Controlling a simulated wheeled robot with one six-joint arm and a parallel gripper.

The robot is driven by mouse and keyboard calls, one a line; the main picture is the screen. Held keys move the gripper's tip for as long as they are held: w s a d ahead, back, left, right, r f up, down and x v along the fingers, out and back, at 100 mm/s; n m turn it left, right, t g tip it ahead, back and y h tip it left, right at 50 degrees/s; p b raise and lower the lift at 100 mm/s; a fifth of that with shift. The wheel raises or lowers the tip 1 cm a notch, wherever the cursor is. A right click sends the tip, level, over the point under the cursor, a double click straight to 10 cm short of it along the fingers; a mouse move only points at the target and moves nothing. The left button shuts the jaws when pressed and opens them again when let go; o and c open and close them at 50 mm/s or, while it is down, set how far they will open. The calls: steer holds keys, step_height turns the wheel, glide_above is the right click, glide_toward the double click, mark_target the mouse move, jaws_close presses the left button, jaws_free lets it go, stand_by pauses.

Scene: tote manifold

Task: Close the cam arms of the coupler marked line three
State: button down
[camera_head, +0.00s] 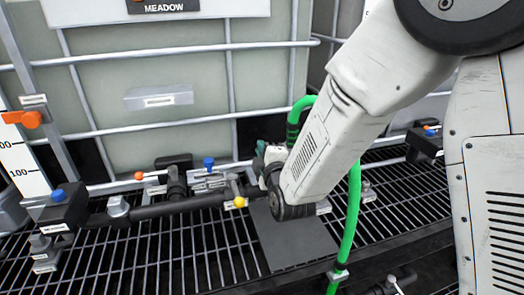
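A bright green hose (350,215) arches up behind my arm and comes down in front of the grating. At its left end is a small dark and greenish fitting (268,160), which may be the coupler. It sits at the right end of the black pipe manifold (170,208). I cannot read a line number or make out cam arms there. My forearm comes in from the upper right, and its wrist end covers the area just right of and below the fitting. My gripper's fingers cannot be made out, so contact is not clear.
The manifold carries an orange-knobbed lever (139,175), a blue knob (208,162) and a yellow knob (240,202). Behind stands a caged pale tote (150,97) under a MEADOW sign (165,6). A grey plate (290,240) lies on the black grating (190,255).

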steer(key=shift+r+m, duration=0.1)
steer(key=shift+m, duration=0.2)
steer(key=shift+w+d+r+m, duration=0.15)
steer(key=shift+d+r+m, duration=0.35)
steer(key=shift+m, duration=1.4)
steer(key=shift+w+d+r+m, duration=0.15)
steer(key=shift+d+r+m, duration=0.35)
steer(key=shift+m, duration=1.4)
steer(key=shift+w+d+r+m, duration=0.15)
steer(key=shift+d+r+m, duration=0.35)
steer(key=shift+m, duration=1.4)
steer(key=c, duration=1.5)
jaws_free()
steer(key=shift+r, duration=0.1)
steer(key=shift+a, duration=0.1)
